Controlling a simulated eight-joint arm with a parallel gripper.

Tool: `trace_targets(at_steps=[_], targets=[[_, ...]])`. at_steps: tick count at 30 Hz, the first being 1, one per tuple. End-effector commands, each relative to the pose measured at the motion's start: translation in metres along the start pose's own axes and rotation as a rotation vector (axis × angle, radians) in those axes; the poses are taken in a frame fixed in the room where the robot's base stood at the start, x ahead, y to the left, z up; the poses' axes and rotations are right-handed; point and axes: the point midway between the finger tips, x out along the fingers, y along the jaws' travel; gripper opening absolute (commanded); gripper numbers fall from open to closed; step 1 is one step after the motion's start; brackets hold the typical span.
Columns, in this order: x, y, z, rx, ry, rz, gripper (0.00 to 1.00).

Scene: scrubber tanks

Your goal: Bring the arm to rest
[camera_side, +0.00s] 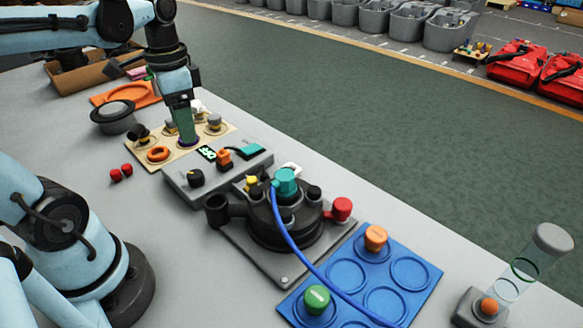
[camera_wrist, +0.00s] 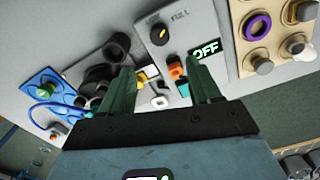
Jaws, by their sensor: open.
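My gripper (camera_side: 187,143) hangs pointing down over the edge between the wooden board (camera_side: 228,129) and the grey control box (camera_side: 185,190) in the side view. In the wrist view its two green fingers (camera_wrist: 163,92) stand apart with nothing between them. The control box carries a black knob (camera_side: 196,178), an orange switch (camera_side: 224,159) and a small green display (camera_side: 206,153), which reads OFF in the wrist view (camera_wrist: 206,48). I cannot tell from these views how far the fingertips are above the surface.
A black round tank unit (camera_side: 284,222) with a teal cap (camera_side: 286,181) and blue hose stands in the middle. A blue tray (camera_side: 425,272) holds orange (camera_side: 375,238) and green (camera_side: 317,299) caps. Two red pieces (camera_side: 121,173) lie left on open table.

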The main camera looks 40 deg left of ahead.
Motion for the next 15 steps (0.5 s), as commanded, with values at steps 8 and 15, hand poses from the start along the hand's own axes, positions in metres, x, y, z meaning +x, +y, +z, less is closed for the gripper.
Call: trace_targets(at_steps=[8, 15], targets=[[0.011, 0.021, -0.018, -0.060, 0.139, -0.077, 0.63], [0.025, 0.063, -0.052, -0.202, 0.473, -0.117, 0.63]])
